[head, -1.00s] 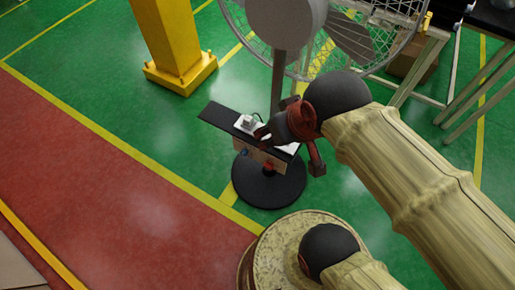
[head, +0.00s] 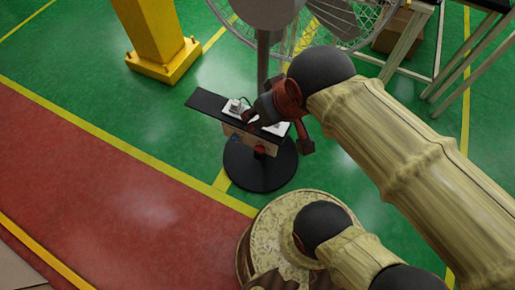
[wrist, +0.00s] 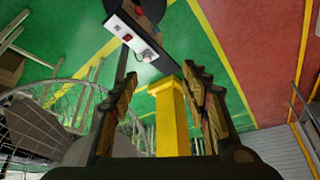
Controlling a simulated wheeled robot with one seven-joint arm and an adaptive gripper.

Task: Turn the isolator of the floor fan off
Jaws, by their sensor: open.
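The floor fan (head: 263,62) stands ahead on a round black base (head: 250,178), its wire cage cut off by the top of the head view. A dark shelf (head: 205,103) at its pole carries a white panel (head: 277,129). In the wrist view the white panel (wrist: 136,42) bears a small red switch (wrist: 127,37) and a grey, rounded fitting (wrist: 148,54). I cannot tell which fitting is the isolator or its position. My gripper (wrist: 160,76) is open and empty, its fingers apart below the panel in that picture. In the head view my gripper (head: 256,112) partly hides the panel.
A yellow post (head: 155,35) stands behind and left of the fan. A metal frame (head: 405,45) with a cardboard box (head: 393,30) is at the back right. The green floor (head: 130,95) left of the fan is clear.

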